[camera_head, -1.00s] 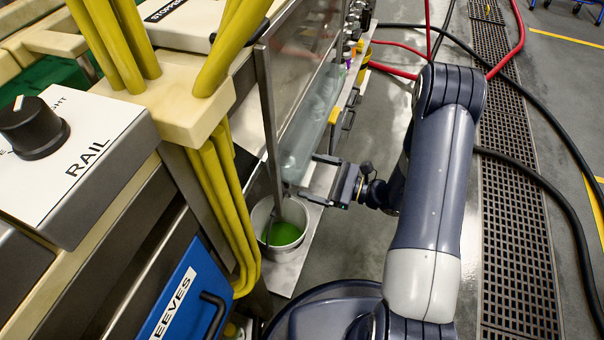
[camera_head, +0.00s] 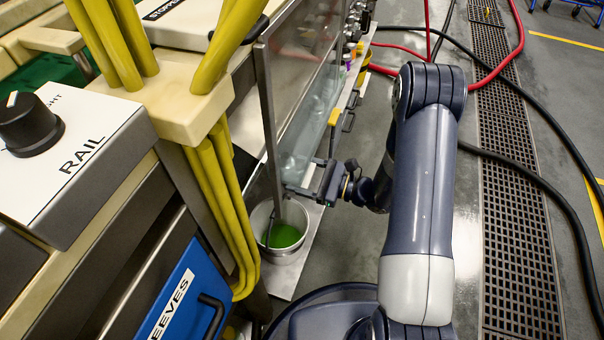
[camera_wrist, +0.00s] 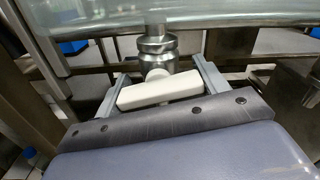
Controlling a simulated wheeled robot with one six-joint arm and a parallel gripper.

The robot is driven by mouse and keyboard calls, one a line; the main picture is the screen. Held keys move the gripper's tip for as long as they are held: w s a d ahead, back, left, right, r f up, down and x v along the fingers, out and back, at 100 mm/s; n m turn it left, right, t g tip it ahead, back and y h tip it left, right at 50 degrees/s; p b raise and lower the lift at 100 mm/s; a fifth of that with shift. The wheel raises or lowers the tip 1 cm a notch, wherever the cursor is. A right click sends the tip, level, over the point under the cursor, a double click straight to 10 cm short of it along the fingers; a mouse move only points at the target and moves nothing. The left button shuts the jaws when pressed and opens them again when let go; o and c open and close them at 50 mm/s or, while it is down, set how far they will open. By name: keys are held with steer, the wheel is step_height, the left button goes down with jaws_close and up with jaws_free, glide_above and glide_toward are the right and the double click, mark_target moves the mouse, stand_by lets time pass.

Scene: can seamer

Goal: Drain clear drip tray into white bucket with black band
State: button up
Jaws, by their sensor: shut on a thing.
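The clear drip tray (camera_head: 299,157) hangs along the machine's side in the head view. Its clear underside (camera_wrist: 200,12) crosses the top of the wrist view. A metal drain valve (camera_wrist: 157,46) with a white handle (camera_wrist: 160,90) sits below it. My gripper (camera_head: 302,188) is at the tray's near end, its fingers at the two ends of the handle, shut on it. Any flow from the valve is not visible.
A metal post (camera_head: 270,125) stands beside the tray, left of my gripper. Yellow hoses (camera_head: 222,190) and a blue panel (camera_head: 180,300) are at the left. A floor grate (camera_head: 515,210) and red and black hoses lie at the right. Open floor lies between the machine and grate.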

steer(key=c, duration=0.3)
steer(key=shift+m+p, duration=0.75)
steer(key=shift+m, duration=0.65)
steer(key=shift+c, duration=0.2)
steer(key=o, duration=1)
steer(key=p+v, duration=0.2)
steer(key=v, duration=0.9)
steer(key=shift+a, duration=0.15)
